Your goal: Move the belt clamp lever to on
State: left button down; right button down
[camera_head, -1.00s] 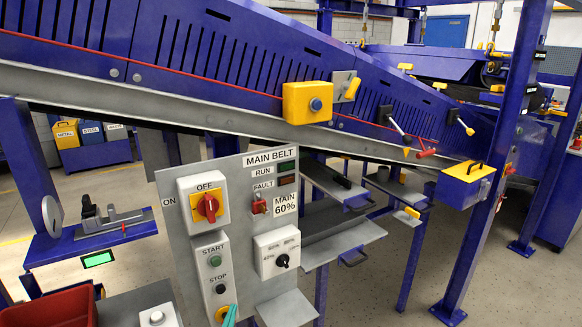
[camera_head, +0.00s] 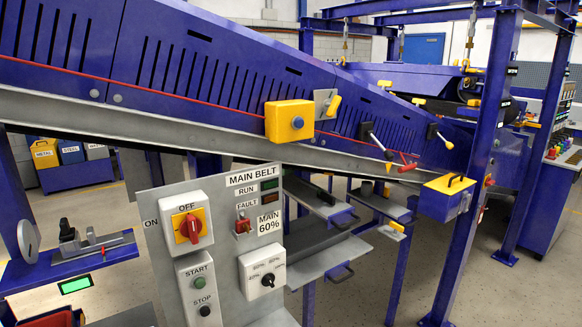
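Several levers sit on the side of the blue sloping conveyor, and no readable label tells which is the belt clamp lever. One has a short yellow handle (camera_head: 333,106) on a grey plate, just right of a yellow box with a blue button. A lever with a black mount and pale rod (camera_head: 376,141) slants down to the right. Another similar lever with a yellow knob (camera_head: 441,138) is farther right. Red handles (camera_head: 407,163) show just below these. Neither of my grippers is in view.
The grey MAIN BELT panel (camera_head: 222,215) with switches stands in the near foreground, below the conveyor. A blue post (camera_head: 470,170) with a yellow box (camera_head: 447,190) stands at right. A small shelf with a vise (camera_head: 85,245) is at left. Grey trays (camera_head: 325,250) hang below the conveyor.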

aim_at(449, 146)
jog(key=i+l+z, duration=0.15)
jog(key=z, duration=0.3)
jog(key=i+l+z, duration=0.25)
jog(key=z, duration=0.15)
